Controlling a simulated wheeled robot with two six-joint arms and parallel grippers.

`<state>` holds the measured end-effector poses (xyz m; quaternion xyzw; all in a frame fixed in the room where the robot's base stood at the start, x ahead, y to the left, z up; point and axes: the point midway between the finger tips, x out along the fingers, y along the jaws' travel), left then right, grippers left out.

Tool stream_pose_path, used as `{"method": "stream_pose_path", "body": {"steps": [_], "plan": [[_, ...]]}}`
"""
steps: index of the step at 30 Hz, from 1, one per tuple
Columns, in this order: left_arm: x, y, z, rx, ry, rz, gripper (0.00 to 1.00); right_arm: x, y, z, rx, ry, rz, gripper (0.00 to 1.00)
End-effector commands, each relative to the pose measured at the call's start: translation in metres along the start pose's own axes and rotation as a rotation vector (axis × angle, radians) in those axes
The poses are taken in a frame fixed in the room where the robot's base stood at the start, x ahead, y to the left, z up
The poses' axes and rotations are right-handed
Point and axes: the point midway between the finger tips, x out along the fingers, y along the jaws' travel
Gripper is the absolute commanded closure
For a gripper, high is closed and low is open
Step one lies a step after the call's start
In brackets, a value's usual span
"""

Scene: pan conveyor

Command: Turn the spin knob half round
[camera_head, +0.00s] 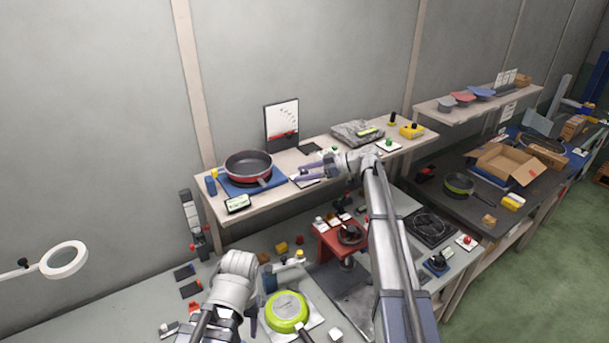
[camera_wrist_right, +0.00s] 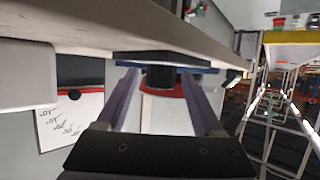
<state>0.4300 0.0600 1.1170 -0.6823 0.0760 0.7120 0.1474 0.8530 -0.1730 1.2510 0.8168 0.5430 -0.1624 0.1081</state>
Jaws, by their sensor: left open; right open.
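I cannot tell for certain which control is the spin knob. A black knob on a blue base (camera_head: 438,262) stands at the right of the lower bench. A red stand with a dark round top (camera_head: 350,235) is near the bench's middle, partly behind my right arm. My right gripper (camera_head: 312,170) is open above the shelf, its fingers pointing left towards the red-and-black pan (camera_head: 248,167). In the right wrist view a dark part with a red edge (camera_wrist_right: 162,82) shows between its open fingers. My left gripper (camera_head: 254,318) is open and low beside the green pan (camera_head: 287,311); one finger is clear.
The shelf (camera_head: 215,206) carries a blue mat, a tablet and a grey box (camera_head: 357,132). Small blocks and switches crowd the lower bench. A dark table (camera_head: 425,183) at the right holds an open carton (camera_head: 507,163) and a pan (camera_head: 459,185). Green floor is clear beyond.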

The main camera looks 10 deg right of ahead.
Motion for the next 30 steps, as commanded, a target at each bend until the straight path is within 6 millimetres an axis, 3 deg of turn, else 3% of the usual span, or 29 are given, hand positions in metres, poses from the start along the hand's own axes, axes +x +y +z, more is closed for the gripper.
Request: {"method": "stream_pose_path", "body": {"steps": [2, 20, 30], "plan": [[-0.0003, 0.0, 0.0, 0.0, 0.0, 0.0, 0.47, -0.0003, -0.0001, -0.0002, 0.0, 0.0, 0.0, 0.32], [-0.0002, 0.0, 0.0001, 0.0, 0.0, 0.0, 0.47, -0.0005, -0.0002, -0.0001, 0.0, 0.0, 0.0, 1.0], [-0.0002, 0.0, 0.0, 0.0, 0.0, 0.0, 0.47, -0.0006, -0.001, 0.0, 0.005, 0.0, 0.012, 1.0]]}}
